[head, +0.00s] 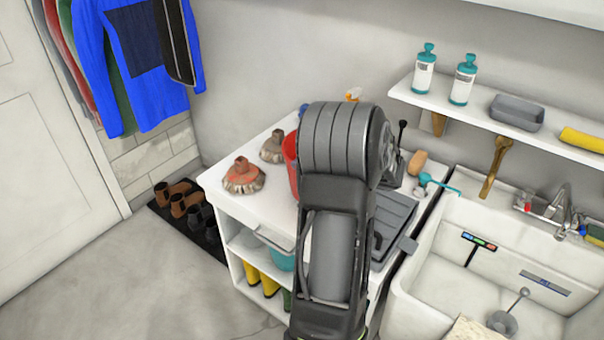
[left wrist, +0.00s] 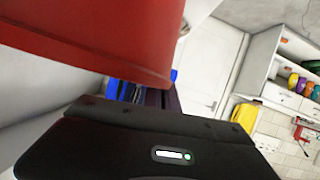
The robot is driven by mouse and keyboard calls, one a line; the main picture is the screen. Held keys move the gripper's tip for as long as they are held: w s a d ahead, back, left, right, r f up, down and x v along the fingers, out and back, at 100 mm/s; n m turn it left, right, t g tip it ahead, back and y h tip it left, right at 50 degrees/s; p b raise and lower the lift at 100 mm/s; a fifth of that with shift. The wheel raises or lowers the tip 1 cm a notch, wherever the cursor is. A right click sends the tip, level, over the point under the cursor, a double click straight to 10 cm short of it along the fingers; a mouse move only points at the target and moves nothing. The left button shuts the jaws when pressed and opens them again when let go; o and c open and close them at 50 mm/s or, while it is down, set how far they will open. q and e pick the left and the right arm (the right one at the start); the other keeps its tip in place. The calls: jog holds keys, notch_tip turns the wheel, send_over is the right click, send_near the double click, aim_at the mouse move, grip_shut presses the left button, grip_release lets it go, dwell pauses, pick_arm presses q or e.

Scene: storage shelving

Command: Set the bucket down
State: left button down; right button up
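A red bucket (head: 291,152) shows as a narrow strip at the white counter, mostly hidden behind my left arm in the head view. In the left wrist view the red bucket (left wrist: 90,40) fills the upper left, very close to the camera and tilted in the picture. The dark body of my left gripper (left wrist: 160,145) spans the bottom of that view, just below the bucket. Its fingertips are hidden, so I cannot tell whether they grip the bucket, or whether the bucket rests on the counter. My right gripper is not in view.
A teal bucket (head: 280,256) and yellow boots (head: 262,281) sit on shelves below. A white sink (head: 452,270) adjoins the counter at right.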

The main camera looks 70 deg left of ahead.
pick_arm(q)
notch_tip(320, 180, down, 4)
jog(key=shift+r+p, duration=0.15)
jog(key=shift+p, duration=0.2)
jog(key=shift+f+b, duration=0.2)
jog(key=shift+b, duration=0.15)
jog(key=c, duration=1.7)
grip_release()
jog(key=shift+r, duration=0.1)
